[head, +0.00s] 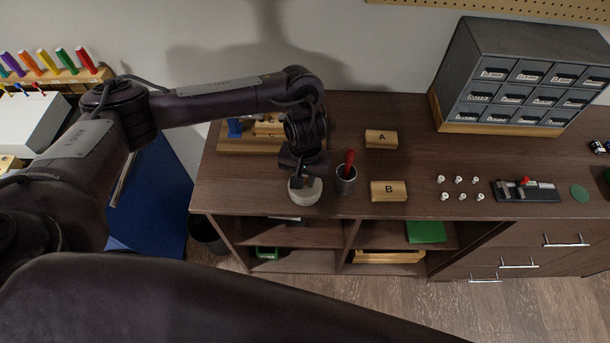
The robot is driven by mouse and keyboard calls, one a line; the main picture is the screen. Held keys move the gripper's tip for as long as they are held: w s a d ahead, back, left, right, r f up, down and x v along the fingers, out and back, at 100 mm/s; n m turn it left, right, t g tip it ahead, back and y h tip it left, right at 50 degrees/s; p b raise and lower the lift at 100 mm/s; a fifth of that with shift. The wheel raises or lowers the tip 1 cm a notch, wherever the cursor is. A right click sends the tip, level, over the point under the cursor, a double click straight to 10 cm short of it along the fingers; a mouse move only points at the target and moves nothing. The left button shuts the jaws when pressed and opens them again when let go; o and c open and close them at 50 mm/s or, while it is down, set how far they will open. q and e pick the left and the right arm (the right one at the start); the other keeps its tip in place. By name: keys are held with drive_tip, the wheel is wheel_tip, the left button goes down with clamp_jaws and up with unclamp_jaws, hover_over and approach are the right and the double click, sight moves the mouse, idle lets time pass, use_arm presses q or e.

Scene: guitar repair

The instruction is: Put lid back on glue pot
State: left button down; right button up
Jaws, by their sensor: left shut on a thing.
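My left gripper (304,181) points down over the front left part of the workbench and is shut at a pale, round piece (306,195). This piece looks like the glue pot's lid, with the pot under it or hidden by it. The fingers cover part of its top, and I cannot tell whether lid and pot touch. Just right of it stands a grey metal cup (346,186) with a red-handled tool upright in it. My right gripper is out of view.
Wooden blocks A (381,139) and B (388,191) lie right of the cup. Several small white knobs (459,180), a dark tray (527,196) and a green disc (579,193) are farther right. A drawer cabinet (455,75) stands behind. The bench's front edge is close.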

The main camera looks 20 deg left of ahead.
use_arm(q)
drive_tip(key=shift+f+p, duration=0.15)
drive_tip(key=shift+p, duration=0.7)
idle(0.9)
idle(0.3)
drive_tip(key=c, duration=1.2)
unclamp_jaws()
drive_tip(key=shift+c, duration=0.2)
drive_tip(key=shift+o, duration=0.4)
drive_tip(key=o, duration=0.4)
wheel_tip(320, 180, up, 5)
drive_tip(key=p, duration=0.6)
drive_tip(key=shift+r+p, duration=0.3)
drive_tip(key=shift+r, duration=0.7)
